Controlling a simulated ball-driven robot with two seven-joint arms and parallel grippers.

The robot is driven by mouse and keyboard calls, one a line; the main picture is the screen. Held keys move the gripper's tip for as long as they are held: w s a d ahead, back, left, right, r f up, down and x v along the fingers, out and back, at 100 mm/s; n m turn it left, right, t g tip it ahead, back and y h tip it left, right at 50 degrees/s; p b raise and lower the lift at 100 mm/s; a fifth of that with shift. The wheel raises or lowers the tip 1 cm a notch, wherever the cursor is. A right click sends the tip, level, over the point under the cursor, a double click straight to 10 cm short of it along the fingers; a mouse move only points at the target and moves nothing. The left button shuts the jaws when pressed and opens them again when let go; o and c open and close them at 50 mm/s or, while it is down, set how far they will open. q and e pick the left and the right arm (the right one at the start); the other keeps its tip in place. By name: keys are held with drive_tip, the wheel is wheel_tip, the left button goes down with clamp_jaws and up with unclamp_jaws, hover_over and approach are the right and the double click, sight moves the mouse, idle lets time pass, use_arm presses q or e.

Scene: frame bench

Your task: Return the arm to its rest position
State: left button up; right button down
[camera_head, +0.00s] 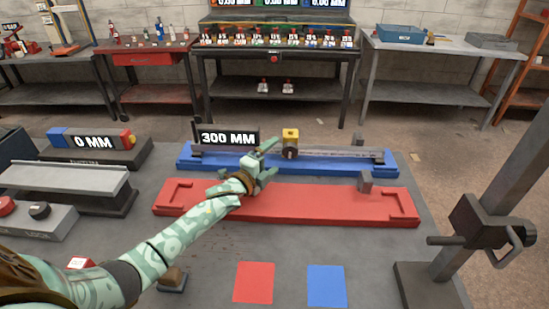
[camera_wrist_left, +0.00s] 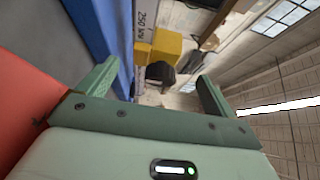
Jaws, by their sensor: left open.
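My left arm (camera_head: 190,225) reaches in from the lower left over the bench. My left gripper (camera_head: 268,162) is open and empty, above the far side of the red tray (camera_head: 290,207) and near the blue fixture (camera_head: 215,162). In the left wrist view its two green fingers (camera_wrist_left: 158,72) stand apart with nothing held between them. A yellow block (camera_head: 290,134) with a dark round knob sits on the blue fixture's rail, beyond the gripper. The yellow block also shows in the left wrist view (camera_wrist_left: 166,46), past the fingers. My right gripper is out of view.
A black "300 MM" sign (camera_head: 228,137) stands behind the gripper. A "0 MM" block (camera_head: 92,141) and a grey raised stand (camera_head: 62,178) are at the left. A dark clamp post (camera_head: 480,222) rises at the right. Red (camera_head: 254,283) and blue (camera_head: 327,286) squares lie on clear bench in front.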

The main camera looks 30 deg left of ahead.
use_arm(q)
drive_tip(key=shift+w+f, duration=0.1)
drive_tip(key=shift+f, duration=0.05)
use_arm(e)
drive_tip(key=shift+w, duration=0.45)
